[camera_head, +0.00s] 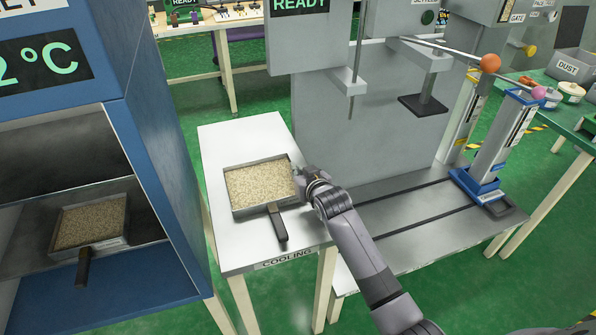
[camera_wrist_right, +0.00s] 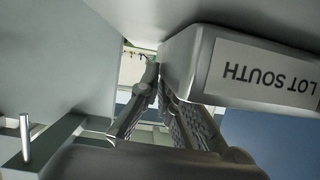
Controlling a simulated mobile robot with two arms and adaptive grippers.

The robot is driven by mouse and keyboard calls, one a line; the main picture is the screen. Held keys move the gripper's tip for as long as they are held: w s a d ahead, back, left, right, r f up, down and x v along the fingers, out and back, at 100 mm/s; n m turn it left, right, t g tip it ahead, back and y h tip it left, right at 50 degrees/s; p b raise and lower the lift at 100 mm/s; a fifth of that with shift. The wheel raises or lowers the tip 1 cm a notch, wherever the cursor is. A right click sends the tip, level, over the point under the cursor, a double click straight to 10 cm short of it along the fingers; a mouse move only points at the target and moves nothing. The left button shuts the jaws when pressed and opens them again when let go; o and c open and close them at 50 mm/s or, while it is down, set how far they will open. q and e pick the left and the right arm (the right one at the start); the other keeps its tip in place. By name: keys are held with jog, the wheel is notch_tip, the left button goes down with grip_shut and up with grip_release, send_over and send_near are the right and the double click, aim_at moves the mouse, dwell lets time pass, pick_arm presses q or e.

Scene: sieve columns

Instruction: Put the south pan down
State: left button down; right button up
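The south pan (camera_head: 248,212), a shallow grey metal pan of tan granular material with a dark handle, is level at the white cooling table (camera_head: 228,140). I cannot tell whether it rests on the top or hangs just above it. My right gripper (camera_head: 303,180) is at the pan's right wall. In the right wrist view, the pan (camera_wrist_right: 183,58) shows its LOT SOUTH label upside down, and the fingers of my right gripper (camera_wrist_right: 160,88) close on either side of its wall near a corner. My left gripper is not in view.
A blue oven (camera_head: 165,150) on the left holds another filled pan (camera_head: 112,245) on its lower shelf. A grey machine (camera_head: 350,130) stands right of the cooling table, with a blue-based column (camera_head: 490,165) beyond. Bare table top lies behind the pan.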

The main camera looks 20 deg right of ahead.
jog(key=o, duration=0.5)
jog(key=shift+s+f, duration=0.1)
jog(key=shift+f, duration=0.15)
jog(key=shift+r, duration=0.65)
jog(key=p+v, duration=0.1)
jog(key=v, duration=1.1)
jog(key=shift+r, duration=0.15)
